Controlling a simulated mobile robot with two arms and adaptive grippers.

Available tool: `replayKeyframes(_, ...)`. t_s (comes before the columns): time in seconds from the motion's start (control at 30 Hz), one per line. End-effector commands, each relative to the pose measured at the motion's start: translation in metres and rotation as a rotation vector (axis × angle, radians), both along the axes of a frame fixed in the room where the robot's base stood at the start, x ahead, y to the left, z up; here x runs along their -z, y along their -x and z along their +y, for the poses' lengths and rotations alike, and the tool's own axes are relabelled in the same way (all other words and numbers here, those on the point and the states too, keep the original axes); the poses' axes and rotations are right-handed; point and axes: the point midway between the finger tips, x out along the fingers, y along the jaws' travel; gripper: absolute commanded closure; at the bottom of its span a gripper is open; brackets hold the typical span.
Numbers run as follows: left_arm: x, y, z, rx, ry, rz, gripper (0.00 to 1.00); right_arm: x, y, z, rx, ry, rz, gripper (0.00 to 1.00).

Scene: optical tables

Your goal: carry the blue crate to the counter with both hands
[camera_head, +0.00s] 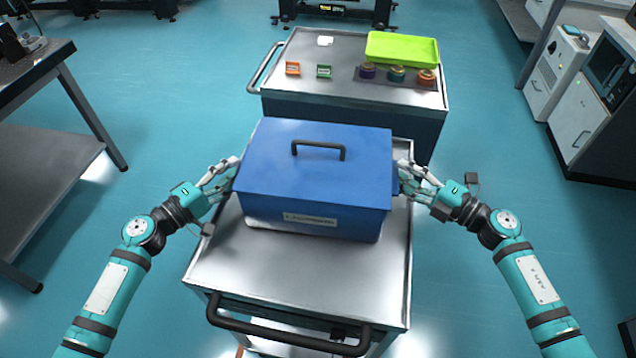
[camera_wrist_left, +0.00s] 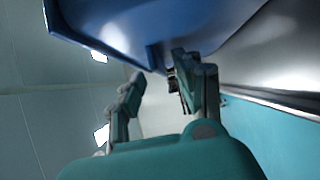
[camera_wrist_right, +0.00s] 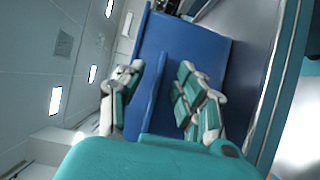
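The blue crate (camera_head: 315,185) with a dark handle on its lid and a label on its front stands on a metal cart (camera_head: 300,275). My left gripper (camera_head: 232,172) is at the crate's left side. In the left wrist view its fingers (camera_wrist_left: 158,85) are spread below the crate's blue edge (camera_wrist_left: 130,30), with a small blue tab near the fingertips. My right gripper (camera_head: 402,175) is at the right side. In the right wrist view its fingers (camera_wrist_right: 158,85) are apart, with a blue ledge of the crate (camera_wrist_right: 200,50) between them. Contact is unclear in both.
Behind stands a second cart (camera_head: 340,100) with a green tray (camera_head: 402,49), several coloured round items and two small boxes. A dark table (camera_head: 40,150) is at the left. Cabinets with instruments (camera_head: 580,110) are at the right. Floor is free on both sides of the carts.

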Motion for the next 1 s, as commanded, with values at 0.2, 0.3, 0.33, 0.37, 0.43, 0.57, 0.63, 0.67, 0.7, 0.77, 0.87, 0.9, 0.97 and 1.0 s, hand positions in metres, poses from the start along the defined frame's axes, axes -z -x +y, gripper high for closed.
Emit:
replayKeyframes(0.2, 0.0000, -0.0045, -0.0039, 0.000, 0.000, 0.000, 0.65, 0.0004, -0.0035, 0.0051, -0.001, 0.000, 0.001, 0.65)
replayKeyframes(0.3, 0.0000, -0.0044, -0.0038, 0.000, 0.000, 0.000, 0.65, 0.0004, -0.0033, 0.0049, -0.001, 0.000, 0.001, 0.65)
replayKeyframes(0.33, 0.0000, -0.0043, -0.0037, 0.000, 0.000, 0.000, 0.65, 0.0003, -0.0033, 0.0049, -0.001, 0.000, 0.001, 0.65)
replayKeyframes(0.37, 0.0000, -0.0043, -0.0037, 0.000, 0.000, 0.000, 0.65, 0.0003, -0.0033, 0.0048, -0.001, 0.000, 0.001, 0.65)
replayKeyframes(0.43, -0.0001, -0.0042, -0.0037, 0.000, 0.000, 0.000, 0.72, 0.0003, -0.0032, 0.0048, -0.001, 0.000, 0.001, 0.72)
replayKeyframes(0.57, -0.0001, -0.0042, -0.0036, 0.000, 0.000, 0.000, 0.89, 0.0002, -0.0032, 0.0046, -0.001, 0.001, 0.001, 0.89)
replayKeyframes(0.63, -0.0001, -0.0042, -0.0035, 0.000, 0.000, 0.000, 0.98, 0.0003, -0.0031, 0.0045, -0.001, 0.000, 0.001, 0.98)
replayKeyframes(0.67, -0.0001, -0.0042, -0.0035, 0.000, 0.000, 0.000, 1.00, 0.0003, -0.0031, 0.0045, -0.001, 0.001, 0.001, 1.00)
replayKeyframes(0.7, 0.0000, -0.0041, -0.0035, 0.000, 0.000, 0.000, 1.00, 0.0003, -0.0031, 0.0045, -0.001, 0.000, 0.001, 1.00)
replayKeyframes(0.77, 0.0001, -0.0041, -0.0035, 0.000, 0.000, 0.000, 1.00, 0.0004, -0.0031, 0.0045, -0.001, 0.000, 0.001, 1.00)
replayKeyframes(0.87, 0.0002, -0.0041, -0.0034, 0.000, -0.001, 0.001, 1.00, 0.0005, -0.0031, 0.0045, -0.001, 0.000, 0.001, 1.00)
replayKeyframes(0.9, 0.0002, -0.0041, -0.0034, 0.000, -0.001, 0.001, 1.00, 0.0005, -0.0030, 0.0044, -0.001, 0.000, 0.001, 1.00)
replayKeyframes(0.97, 0.0003, -0.0041, -0.0034, 0.000, -0.001, 0.001, 1.00, 0.0006, -0.0030, 0.0044, -0.001, 0.000, 0.001, 1.00)
replayKeyframes(1.0, 0.0004, -0.0040, -0.0033, 0.000, -0.001, 0.001, 1.00, 0.0007, -0.0031, 0.0043, -0.001, 0.000, 0.001, 1.00)
